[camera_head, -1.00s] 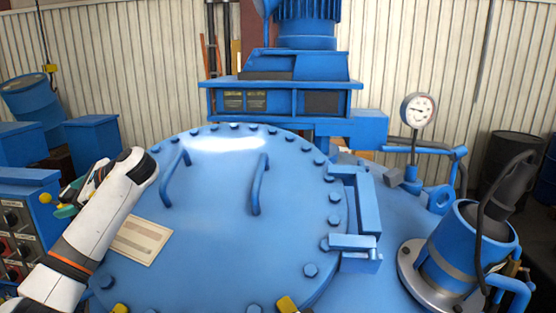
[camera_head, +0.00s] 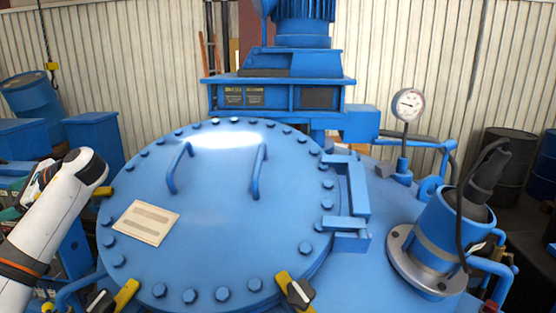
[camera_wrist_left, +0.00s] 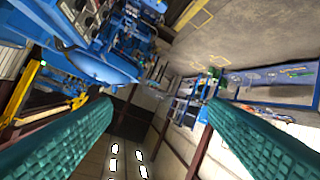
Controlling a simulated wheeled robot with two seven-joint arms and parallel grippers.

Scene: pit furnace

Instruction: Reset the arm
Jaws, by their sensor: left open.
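My left arm comes in from the left in the head view, a white link with an orange band. Its gripper end at the far left is mostly hidden behind the arm. In the left wrist view my left gripper (camera_wrist_left: 157,110) shows two teal ribbed fingers set wide apart, with nothing between them. The furnace's round blue lid (camera_head: 215,220) lies closed, with two bar handles and bolts around its rim. The arm is beside the lid's left edge. My right gripper is not in view.
A pressure gauge (camera_head: 408,104) and a blue cylinder fitting (camera_head: 445,235) stand to the right of the lid. Yellow clamps (camera_head: 295,290) sit at its front edge. A motor housing (camera_head: 280,80) stands behind.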

